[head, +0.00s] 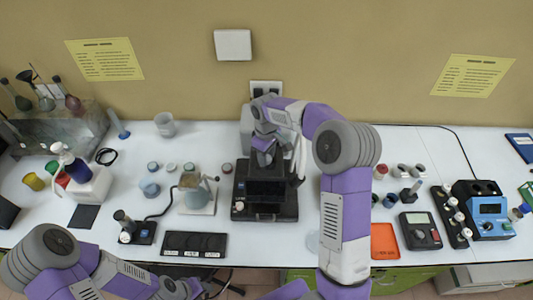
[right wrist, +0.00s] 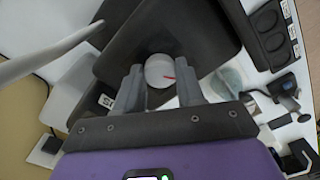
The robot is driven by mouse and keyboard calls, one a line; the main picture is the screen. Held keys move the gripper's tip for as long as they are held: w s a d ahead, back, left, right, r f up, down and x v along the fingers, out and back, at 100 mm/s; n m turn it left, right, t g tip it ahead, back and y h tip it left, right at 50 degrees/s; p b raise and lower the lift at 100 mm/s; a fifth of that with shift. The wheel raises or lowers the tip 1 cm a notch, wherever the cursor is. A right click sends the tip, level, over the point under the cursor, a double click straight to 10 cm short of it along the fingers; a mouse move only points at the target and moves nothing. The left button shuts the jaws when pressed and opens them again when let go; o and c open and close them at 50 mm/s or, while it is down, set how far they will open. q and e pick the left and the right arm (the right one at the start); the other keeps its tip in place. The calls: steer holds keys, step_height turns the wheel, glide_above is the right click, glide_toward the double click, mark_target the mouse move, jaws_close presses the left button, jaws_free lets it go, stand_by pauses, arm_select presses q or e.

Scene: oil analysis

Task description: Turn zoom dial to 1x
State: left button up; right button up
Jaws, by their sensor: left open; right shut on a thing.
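My right gripper (right wrist: 161,84) is shut on the dial, one grey finger on each side. In the head view my right arm hides the dial. My left gripper (head: 185,288) is low at the bottom edge, away from the microscope and open; its fingertips are hard to make out.
A beaker on a white hot plate (head: 197,200) stands left of the microscope. A black labelled tray (head: 194,245) lies in front of it. An orange tray (head: 384,241) and a black meter (head: 420,231) lie to the right.

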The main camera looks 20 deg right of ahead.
steer(key=shift+n, duration=1.1)
steer(key=o, duration=1)
steer(key=shift+o, duration=0.2)
step_height(320, 180, up, 8)
steer(key=shift+f, duration=0.2)
